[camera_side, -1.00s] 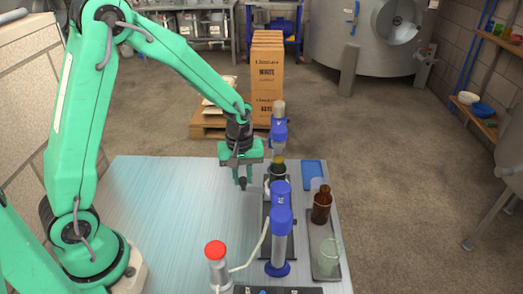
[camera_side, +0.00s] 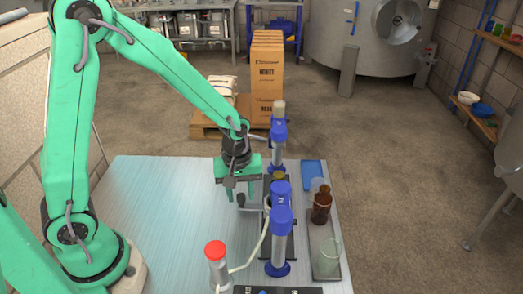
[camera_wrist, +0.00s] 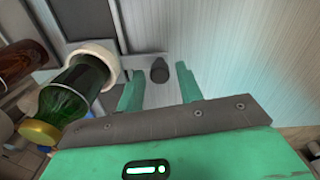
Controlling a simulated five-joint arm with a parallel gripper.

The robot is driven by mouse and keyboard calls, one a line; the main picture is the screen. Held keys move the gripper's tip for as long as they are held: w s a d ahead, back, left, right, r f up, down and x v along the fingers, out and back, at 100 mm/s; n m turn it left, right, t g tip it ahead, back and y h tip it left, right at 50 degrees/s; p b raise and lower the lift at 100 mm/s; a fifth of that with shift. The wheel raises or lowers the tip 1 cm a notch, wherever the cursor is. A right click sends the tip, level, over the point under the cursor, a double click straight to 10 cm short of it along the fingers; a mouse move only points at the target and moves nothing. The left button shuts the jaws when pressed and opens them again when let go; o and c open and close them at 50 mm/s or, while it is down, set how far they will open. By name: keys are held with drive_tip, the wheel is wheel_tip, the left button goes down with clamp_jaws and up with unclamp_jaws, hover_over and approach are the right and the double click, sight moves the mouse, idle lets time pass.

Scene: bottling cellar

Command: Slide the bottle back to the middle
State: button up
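The green bottle (camera_wrist: 75,95) with a gold cap stands at the left of the wrist view, its lower end in a white collar (camera_wrist: 98,58). In the side view only its cap (camera_side: 279,175) shows clearly; a blue-topped post hides most of the rest. A dark round knob (camera_wrist: 160,70) lies between my fingertips in the wrist view. My gripper (camera_side: 241,195) is low over the table, left of the bottle. Its two fingers (camera_wrist: 160,78) are apart, one each side of the knob; I cannot tell whether either touches it.
Blue-topped posts (camera_side: 281,222) stand beside and beyond the bottle. At the right are a brown bottle (camera_side: 321,207) and a clear glass (camera_side: 328,255) on a dark tray. The table's left part (camera_side: 160,215) is clear.

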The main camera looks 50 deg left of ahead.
drive_tip(key=shift+o, duration=0.2)
drive_tip(key=shift+r, duration=0.1)
drive_tip(key=shift+s+r, duration=0.1)
drive_tip(key=shift+r, duration=3.75)
drive_tip(key=s+a+r+m+t, duration=0.4)
drive_tip(key=s+r+m+t, duration=0.1)
drive_tip(key=s+r+m, duration=0.5)
drive_tip(key=shift+s+r+m, duration=0.4)
drive_tip(key=shift+s+r, duration=0.8)
drive_tip(key=shift+s, duration=0.2)
drive_tip(key=shift+a, duration=0.1)
